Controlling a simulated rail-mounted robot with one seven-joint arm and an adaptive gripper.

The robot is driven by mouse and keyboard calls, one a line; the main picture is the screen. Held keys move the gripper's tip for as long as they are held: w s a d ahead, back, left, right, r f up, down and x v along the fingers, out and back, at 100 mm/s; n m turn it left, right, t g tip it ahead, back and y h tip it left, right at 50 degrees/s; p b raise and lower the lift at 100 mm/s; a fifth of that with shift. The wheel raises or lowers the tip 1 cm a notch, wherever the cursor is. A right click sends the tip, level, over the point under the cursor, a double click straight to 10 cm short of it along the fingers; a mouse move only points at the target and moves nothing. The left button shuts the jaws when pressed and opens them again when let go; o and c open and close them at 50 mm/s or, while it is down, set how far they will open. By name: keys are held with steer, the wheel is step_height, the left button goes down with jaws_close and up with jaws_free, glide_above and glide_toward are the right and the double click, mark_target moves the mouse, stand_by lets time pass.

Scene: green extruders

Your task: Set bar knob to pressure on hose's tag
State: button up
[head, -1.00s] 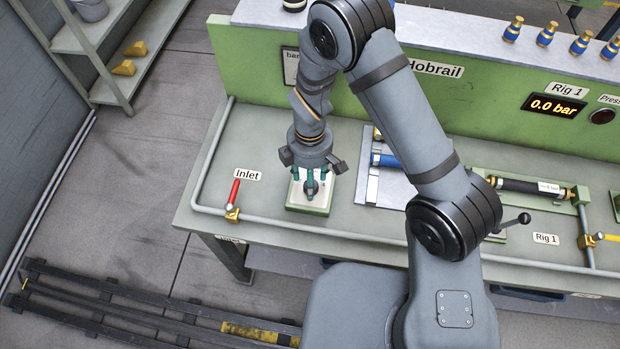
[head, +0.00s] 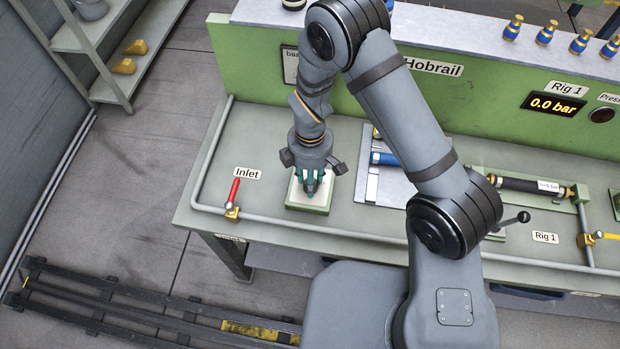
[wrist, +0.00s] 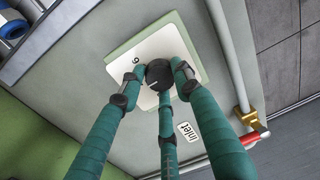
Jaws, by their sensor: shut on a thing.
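The bar knob (wrist: 158,72) is black and round with a pale pointer line. It sits on a white dial plate (wrist: 150,48) on a green base, where a single "6" or "9" is readable; other marks are hidden by the fingers. My gripper (head: 311,186) points down over the dial box (head: 308,208) on the bench. In the wrist view its three teal fingers (wrist: 157,82) are shut around the knob. The hose (head: 515,185), black with brass ends, lies in the Rig 1 fixture. Its white tag (head: 550,187) is too small to read surely.
A red-handled inlet valve (head: 233,198) and a pipe along the bench edge stand left of the dial box. A grey plate with a blue part (head: 384,159) lies to its right. The Rig 1 display (head: 553,104) reads 0.0 bar.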

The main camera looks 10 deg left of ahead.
steer(key=shift+a, duration=0.1)
steer(key=shift+c, duration=1.2)
steer(key=shift+f+b, duration=0.1)
steer(key=shift+b, duration=0.3)
steer(key=shift+f+m+b, duration=0.1)
steer(key=shift+m+b, duration=0.9)
steer(key=shift+m, duration=0.1)
steer(key=m+b, duration=0.2)
steer(key=shift+m, duration=0.3)
steer(key=shift+c, duration=0.2)
steer(key=m+b, duration=0.3)
steer(key=m, duration=0.1)
steer(key=shift+y, duration=0.4)
steer(key=shift+w+r+m+b, duration=0.15)
steer(key=shift+m+b, duration=0.35)
steer(key=shift+m, duration=0.25)
steer(key=shift+r+m+b, duration=0.1)
steer(key=shift+m+b, duration=0.35)
steer(key=shift+m, duration=0.3)
steer(key=shift+r, duration=0.1)
